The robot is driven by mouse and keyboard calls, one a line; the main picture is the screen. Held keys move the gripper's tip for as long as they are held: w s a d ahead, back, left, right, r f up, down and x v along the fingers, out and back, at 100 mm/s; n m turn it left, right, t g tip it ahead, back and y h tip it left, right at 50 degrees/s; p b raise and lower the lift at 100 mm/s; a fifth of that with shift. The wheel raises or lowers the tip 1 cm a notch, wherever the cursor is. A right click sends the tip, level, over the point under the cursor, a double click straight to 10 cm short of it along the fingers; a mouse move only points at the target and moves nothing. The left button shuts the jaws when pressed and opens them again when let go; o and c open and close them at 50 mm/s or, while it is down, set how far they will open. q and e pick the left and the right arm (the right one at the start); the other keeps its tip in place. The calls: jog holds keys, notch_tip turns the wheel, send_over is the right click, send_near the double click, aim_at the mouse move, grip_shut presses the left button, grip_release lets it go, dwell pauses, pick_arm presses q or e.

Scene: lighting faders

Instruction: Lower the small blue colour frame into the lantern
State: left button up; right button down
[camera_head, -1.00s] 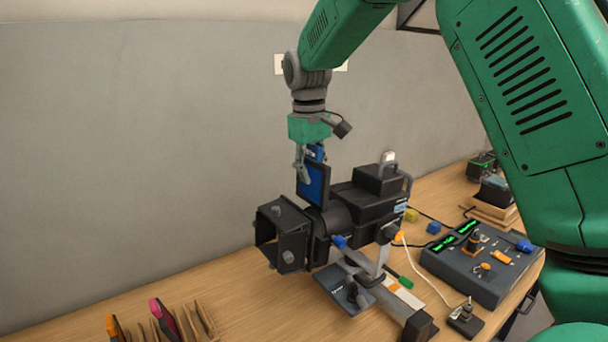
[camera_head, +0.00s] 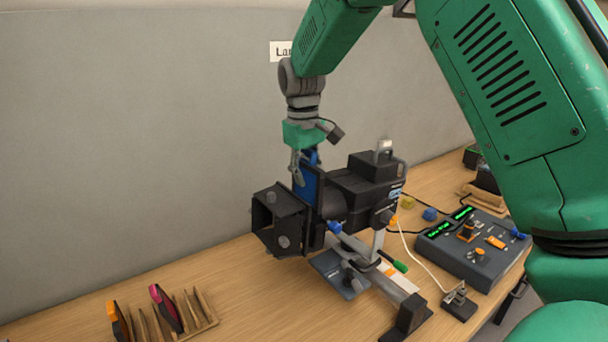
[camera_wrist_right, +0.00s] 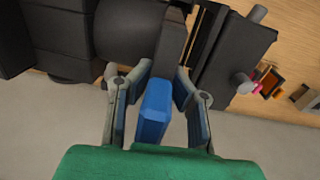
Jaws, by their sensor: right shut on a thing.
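The blue colour frame (camera_head: 307,186) is a dark-edged panel with a blue face and a blue tab (camera_wrist_right: 153,112) on top. It stands upright at the gap between the black lantern's body (camera_head: 352,190) and its square front hood (camera_head: 277,220). Its lower part is hidden, so I cannot tell how deep it sits. My right gripper (camera_head: 302,168) points down from above and is shut on the frame's tab. In the right wrist view its fingers (camera_wrist_right: 155,95) stand on both sides of the tab. My left gripper is not in view.
A wooden rack (camera_head: 190,318) with orange and magenta frames stands at the front left. A fader desk (camera_head: 472,245) is at the right, with a small cabled box (camera_head: 459,303) nearby. A grey wall stands behind. Bare table lies left of the lantern.

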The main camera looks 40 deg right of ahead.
aim_at(304, 188)
jog(key=shift+w, duration=0.1)
jog(key=shift+s+a+y, duration=0.2)
jog(key=shift+a+y, duration=0.1)
jog(key=shift+a, duration=0.25)
jog(key=shift+d+f, duration=0.25)
jog(key=shift+d, duration=0.15)
jog(key=shift+f, duration=0.1)
dwell(0.6)
jog(key=shift+a+f, duration=0.1)
jog(key=shift+f, duration=0.75)
jog(key=shift+f, duration=0.1)
jog(key=shift+f, duration=0.2)
